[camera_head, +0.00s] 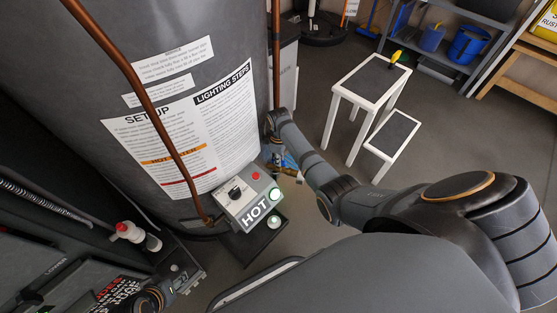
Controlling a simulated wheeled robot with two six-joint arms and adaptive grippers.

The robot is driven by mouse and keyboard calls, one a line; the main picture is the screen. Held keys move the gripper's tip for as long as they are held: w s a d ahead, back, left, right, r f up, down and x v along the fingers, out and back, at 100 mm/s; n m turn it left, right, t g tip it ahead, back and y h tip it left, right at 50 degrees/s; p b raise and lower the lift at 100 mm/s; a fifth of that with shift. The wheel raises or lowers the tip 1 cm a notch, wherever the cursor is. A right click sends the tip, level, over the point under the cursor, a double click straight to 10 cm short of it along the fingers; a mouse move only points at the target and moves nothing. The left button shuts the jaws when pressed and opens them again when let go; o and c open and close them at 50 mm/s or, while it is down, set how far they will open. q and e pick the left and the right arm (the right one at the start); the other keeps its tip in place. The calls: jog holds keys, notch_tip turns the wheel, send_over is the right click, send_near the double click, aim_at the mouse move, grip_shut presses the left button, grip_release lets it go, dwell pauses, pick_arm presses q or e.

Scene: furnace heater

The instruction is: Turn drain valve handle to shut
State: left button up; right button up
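The grey heater tank (195,45) stands at the left with printed labels on its front. A small brass-coloured fitting with a blue part (289,162), possibly the drain valve and its handle, shows low at the tank's right side. My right arm reaches in from the right, and its wrist end (274,125) is right by this fitting. The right fingers are too small and covered to make out, and I cannot tell whether they touch it. My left gripper (184,281) is low at the left, partly cut by the frame's bottom edge, away from the fitting. Its fingers are unclear.
A control box (248,198) marked HOT, with a dial and red button, is on the tank's front. Copper pipes (140,95) run down the tank. A red-topped white fitting (131,234) is at lower left. A white step stool (372,95) stands behind my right arm.

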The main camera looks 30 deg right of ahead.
grip_shut()
jog(key=shift+r+m+p, duration=0.2)
jog(key=shift+m+p, duration=1.05)
jog(key=shift+m, duration=0.45)
jog(key=shift+f+m, duration=0.2)
jog(key=shift+m, duration=0.4)
